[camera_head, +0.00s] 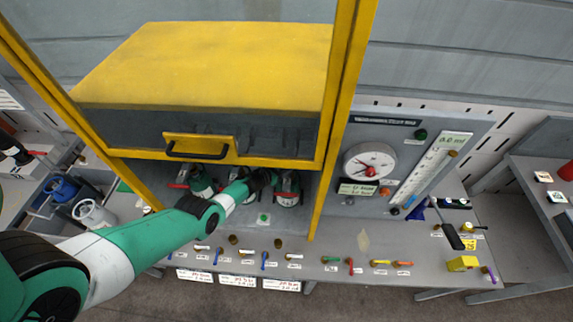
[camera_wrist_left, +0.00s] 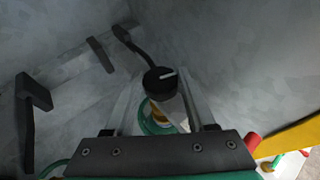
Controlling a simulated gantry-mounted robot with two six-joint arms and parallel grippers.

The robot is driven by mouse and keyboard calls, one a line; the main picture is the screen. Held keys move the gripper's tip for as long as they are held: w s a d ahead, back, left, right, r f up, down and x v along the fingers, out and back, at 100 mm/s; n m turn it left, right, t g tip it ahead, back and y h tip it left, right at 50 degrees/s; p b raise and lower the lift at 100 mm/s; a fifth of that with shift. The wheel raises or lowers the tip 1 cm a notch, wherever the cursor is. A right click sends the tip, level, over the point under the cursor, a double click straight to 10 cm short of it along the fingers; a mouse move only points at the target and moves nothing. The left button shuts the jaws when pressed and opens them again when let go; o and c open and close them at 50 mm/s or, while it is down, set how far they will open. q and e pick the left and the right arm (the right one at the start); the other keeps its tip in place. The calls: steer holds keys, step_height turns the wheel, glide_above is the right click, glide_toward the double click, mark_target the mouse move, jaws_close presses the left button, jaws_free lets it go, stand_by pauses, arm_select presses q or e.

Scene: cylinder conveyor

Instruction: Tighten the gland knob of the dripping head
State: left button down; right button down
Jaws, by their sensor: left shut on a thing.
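Several green heads stand inside the yellow-framed cabinet, including a left head (camera_head: 201,183) and a right head (camera_head: 288,190). My left gripper (camera_head: 268,178) reaches in beside the right head, and the arm partly hides the middle of the row. In the left wrist view a round black knob (camera_wrist_left: 160,81) with a white mark sits between the grey fingers of my left gripper (camera_wrist_left: 160,92). The gripper is shut on it. A brass stem (camera_wrist_left: 158,112) and green ring (camera_wrist_left: 150,124) lie below the knob. I cannot make out any drip. My right gripper is not in view.
The raised yellow hood with its handled yellow bar (camera_head: 199,147) hangs above the heads. A yellow post (camera_head: 332,120) stands right of them. A gauge panel (camera_head: 369,162) is farther right. Small coloured levers (camera_head: 350,265) line the front bench. A black hooked part (camera_wrist_left: 125,35) lies beyond the knob.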

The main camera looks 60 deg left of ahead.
arm_select(q)
steer(key=shift+r, duration=0.1)
steer(key=shift+c, duration=1.2)
jaws_free()
